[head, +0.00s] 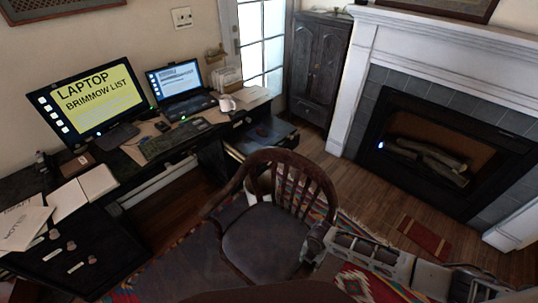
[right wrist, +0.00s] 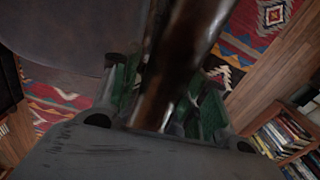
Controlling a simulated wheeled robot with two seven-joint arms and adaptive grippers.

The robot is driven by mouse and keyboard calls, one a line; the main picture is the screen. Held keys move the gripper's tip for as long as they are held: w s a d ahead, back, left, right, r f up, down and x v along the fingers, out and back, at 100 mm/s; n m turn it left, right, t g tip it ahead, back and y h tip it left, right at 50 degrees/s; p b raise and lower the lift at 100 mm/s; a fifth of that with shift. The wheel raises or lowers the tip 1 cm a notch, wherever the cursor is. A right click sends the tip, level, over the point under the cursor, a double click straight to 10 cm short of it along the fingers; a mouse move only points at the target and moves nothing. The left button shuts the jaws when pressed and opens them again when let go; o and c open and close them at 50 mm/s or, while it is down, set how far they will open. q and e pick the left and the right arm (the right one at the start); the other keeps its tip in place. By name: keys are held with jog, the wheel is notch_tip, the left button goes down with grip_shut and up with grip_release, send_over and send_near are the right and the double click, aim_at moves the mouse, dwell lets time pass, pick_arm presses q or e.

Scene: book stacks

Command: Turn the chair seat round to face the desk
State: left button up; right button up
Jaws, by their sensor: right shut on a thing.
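The wooden chair (head: 264,243) stands on the rug in front of the desk. Its dark seat is clear, and its curved spindle back (head: 300,185) is on the far and right side. The open front of the seat points toward the lower left, not squarely at the desk (head: 118,160). My right gripper (head: 314,243) reaches in from the right to the chair's right side. In the right wrist view its green-padded fingers (right wrist: 165,92) are shut on a glossy brown wooden bar (right wrist: 180,65) of the chair. The seat edge (right wrist: 70,40) shows beside it. My left gripper is out of view.
A monitor (head: 88,103), laptop (head: 181,90), keyboard (head: 172,139) and white mug (head: 226,103) stand on the desk. A fireplace (head: 440,150) is at the right. A patterned rug (head: 180,262) lies under the chair. A bookshelf (right wrist: 285,140) shows in the right wrist view.

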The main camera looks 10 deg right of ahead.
aim_at(300, 268)
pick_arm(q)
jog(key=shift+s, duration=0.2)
pick_arm(e)
jog(key=shift+s+a, duration=0.1)
jog(key=shift+s+a+m+p, duration=0.3)
jog(key=shift+s+a+p, duration=0.1)
jog(key=shift+a, duration=0.2)
jog(key=shift+s+a+m+p, duration=0.25)
jog(key=shift+a+m+p, duration=0.05)
jog(key=shift+a, duration=0.25)
jog(key=shift+s+a+m, duration=0.4)
jog(key=shift+a, duration=0.3)
jog(key=shift+s+a+p, duration=0.15)
jog(key=shift+a+p, duration=0.2)
jog(key=shift+p, duration=0.05)
jog(key=shift+s+a+m, duration=0.1)
jog(key=shift+a+m, duration=0.05)
jog(key=shift+m, duration=0.15)
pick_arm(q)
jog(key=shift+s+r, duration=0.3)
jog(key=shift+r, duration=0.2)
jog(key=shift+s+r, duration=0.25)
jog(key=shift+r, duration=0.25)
pick_arm(e)
jog(key=shift+a, duration=0.1)
